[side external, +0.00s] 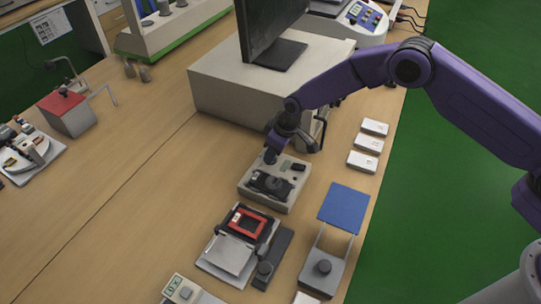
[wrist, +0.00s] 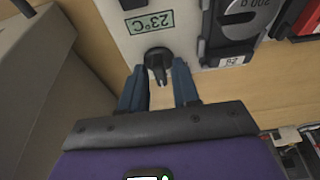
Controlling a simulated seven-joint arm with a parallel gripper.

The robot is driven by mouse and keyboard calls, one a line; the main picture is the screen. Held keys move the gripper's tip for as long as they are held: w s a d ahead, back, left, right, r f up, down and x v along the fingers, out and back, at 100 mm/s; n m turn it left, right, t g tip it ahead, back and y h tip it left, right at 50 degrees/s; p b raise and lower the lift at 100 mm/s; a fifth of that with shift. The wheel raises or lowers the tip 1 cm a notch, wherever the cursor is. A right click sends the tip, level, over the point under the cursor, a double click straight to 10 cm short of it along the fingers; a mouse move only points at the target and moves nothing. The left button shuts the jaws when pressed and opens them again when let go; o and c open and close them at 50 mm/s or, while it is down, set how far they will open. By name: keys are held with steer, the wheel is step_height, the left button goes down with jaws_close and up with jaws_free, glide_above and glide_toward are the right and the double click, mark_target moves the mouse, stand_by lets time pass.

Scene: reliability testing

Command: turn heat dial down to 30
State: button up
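The heat dial (wrist: 158,58) is a black knob with a pointer on a pale instrument panel (wrist: 122,40). Beside it a green display (wrist: 153,24), upside down in the wrist view, appears to read 23°C. My gripper (wrist: 160,72) has two blue fingers, apart, one on each side of the dial's lower part. A gap shows between the fingers and the knob, and nothing is held. In the side view my gripper (side external: 270,156) points down at the back edge of the pale instrument box (side external: 286,202); the dial is not clearly visible there.
A black unit with a grey disc marked 200 g (wrist: 238,15) sits close right of the dial. A large beige cabinet (side external: 225,95) with a monitor (side external: 268,30) stands behind. A red-framed device (side external: 247,225) and blue plate (side external: 344,207) are nearby. Open table lies left.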

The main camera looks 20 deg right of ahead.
jaws_close()
steer(key=shift+s+a+m+t+h, duration=0.15)
steer(key=shift+m+h, duration=0.25)
steer(key=shift+m, duration=1.05)
steer(key=shift+s+a+m+t+h, duration=0.1)
steer(key=shift+a+m+t+h, duration=0.25)
steer(key=shift+m, duration=1.1)
steer(key=shift+a+f+m+h, duration=0.1)
steer(key=shift+m+h, duration=0.2)
steer(key=shift+m, duration=0.75)
steer(key=shift+a+r+m+h, duration=0.1)
steer(key=shift+m+h, duration=0.15)
steer(key=shift+m, duration=0.75)
steer(key=shift+a+f+m+h, duration=0.1)
steer(key=shift+m+h, duration=0.2)
steer(key=shift+m, duration=0.75)
jaws_free()
steer(key=shift+d, duration=0.15)
steer(key=shift+w, duration=0.1)
